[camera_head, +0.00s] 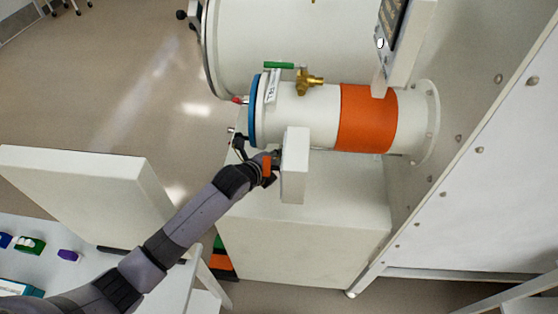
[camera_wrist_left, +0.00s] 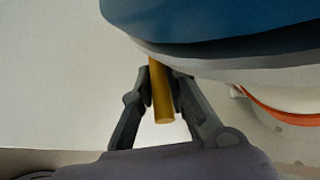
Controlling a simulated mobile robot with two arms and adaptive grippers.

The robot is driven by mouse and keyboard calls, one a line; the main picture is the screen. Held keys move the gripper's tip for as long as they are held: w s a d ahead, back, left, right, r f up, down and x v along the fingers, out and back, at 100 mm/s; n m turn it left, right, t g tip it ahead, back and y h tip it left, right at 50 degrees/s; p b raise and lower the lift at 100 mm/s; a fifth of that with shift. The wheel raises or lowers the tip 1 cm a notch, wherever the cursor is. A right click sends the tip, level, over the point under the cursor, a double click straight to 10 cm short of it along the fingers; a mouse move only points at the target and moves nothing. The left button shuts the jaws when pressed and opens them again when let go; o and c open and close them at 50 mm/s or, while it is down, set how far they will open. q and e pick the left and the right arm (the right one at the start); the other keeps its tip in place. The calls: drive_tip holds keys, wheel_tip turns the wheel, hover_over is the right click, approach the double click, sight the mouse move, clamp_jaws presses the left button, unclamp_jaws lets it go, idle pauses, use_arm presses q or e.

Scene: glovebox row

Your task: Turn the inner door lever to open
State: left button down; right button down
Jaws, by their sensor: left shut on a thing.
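The inner door lever (camera_wrist_left: 160,92) shows in the left wrist view as a short yellow-brown rod. It points down from under the blue-rimmed end of the chamber. My left gripper (camera_wrist_left: 162,95) is shut on it, with one dark finger on each side. In the head view my left gripper (camera_head: 243,146) is by the lower edge of the small white chamber (camera_head: 305,103), just below its blue end ring (camera_head: 254,110). The lever cannot be made out there. My right gripper is in neither view.
A white block (camera_head: 295,165) stands close to the right of my left wrist. A large white cylinder (camera_head: 290,35) lies behind. A pale cabinet (camera_head: 310,240) is below.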

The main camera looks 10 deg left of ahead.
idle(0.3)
use_arm(q)
drive_tip(key=c, duration=1.6)
unclamp_jaws()
drive_tip(key=shift+s+f+t, duration=0.25)
drive_tip(key=shift+f+t, duration=0.45)
drive_tip(key=shift+f, duration=0.1)
drive_tip(key=s+a+f+t+b, duration=0.1)
drive_tip(key=s+a+b, duration=0.1)
drive_tip(key=s+b, duration=0.2)
drive_tip(key=s+a+f+m+t+h+b, duration=0.1)
drive_tip(key=s+a+t+b, duration=0.1)
drive_tip(key=s+b, duration=0.2)
drive_tip(key=s+a+f+m+t+b, duration=0.1)
drive_tip(key=s+a+b, duration=0.1)
drive_tip(key=s+b, duration=0.2)
drive_tip(key=shift+s+a+t+h, duration=0.15)
drive_tip(key=shift+s+a, duration=0.05)
drive_tip(key=shift+s, duration=0.7)
drive_tip(key=shift+s+a+t+h, duration=0.15)
drive_tip(key=shift+s+a, duration=0.05)
drive_tip(key=shift+s, duration=0.7)
